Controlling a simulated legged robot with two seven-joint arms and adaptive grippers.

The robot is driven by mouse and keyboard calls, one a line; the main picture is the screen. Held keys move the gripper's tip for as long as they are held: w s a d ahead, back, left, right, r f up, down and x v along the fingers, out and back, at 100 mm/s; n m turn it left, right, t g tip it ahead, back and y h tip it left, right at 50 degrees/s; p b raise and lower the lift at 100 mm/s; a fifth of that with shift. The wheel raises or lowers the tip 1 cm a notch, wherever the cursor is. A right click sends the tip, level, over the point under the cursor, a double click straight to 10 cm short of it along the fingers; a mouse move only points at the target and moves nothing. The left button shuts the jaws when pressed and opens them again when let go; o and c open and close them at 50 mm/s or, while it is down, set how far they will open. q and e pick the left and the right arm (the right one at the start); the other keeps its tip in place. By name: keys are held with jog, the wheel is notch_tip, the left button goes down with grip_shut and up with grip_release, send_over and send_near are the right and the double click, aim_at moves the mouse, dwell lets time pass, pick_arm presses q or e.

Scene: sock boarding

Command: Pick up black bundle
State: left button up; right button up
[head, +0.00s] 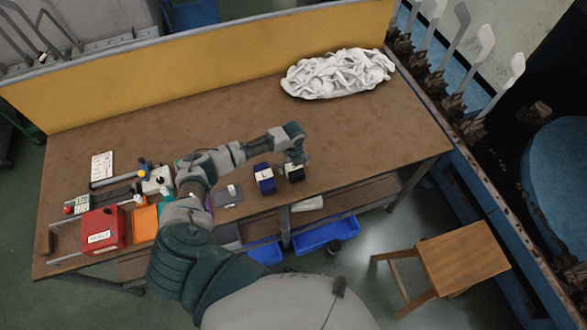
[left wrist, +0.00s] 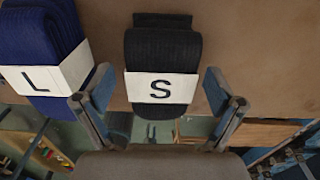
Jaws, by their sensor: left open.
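The black bundle (head: 296,175) lies near the front edge of the brown table, just right of a dark blue bundle. In the left wrist view the black bundle (left wrist: 163,50) has a white band marked "S". My left gripper (head: 297,160) is over the black bundle and hides part of it in the head view. In the left wrist view my left gripper (left wrist: 159,90) is open, with one finger on each side of the bundle's near end. I cannot tell whether the fingers touch it. My right gripper is not in view.
The blue bundle (left wrist: 38,45), banded "L", is close to the left finger. A white heap of cloth (head: 338,73) lies at the back right. A red box (head: 104,229) and tools crowd the table's left end. A wooden stool (head: 462,262) stands in front.

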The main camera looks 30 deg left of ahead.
pick_arm(q)
jog(key=shift+d, duration=0.2)
jog(key=c, duration=1.3)
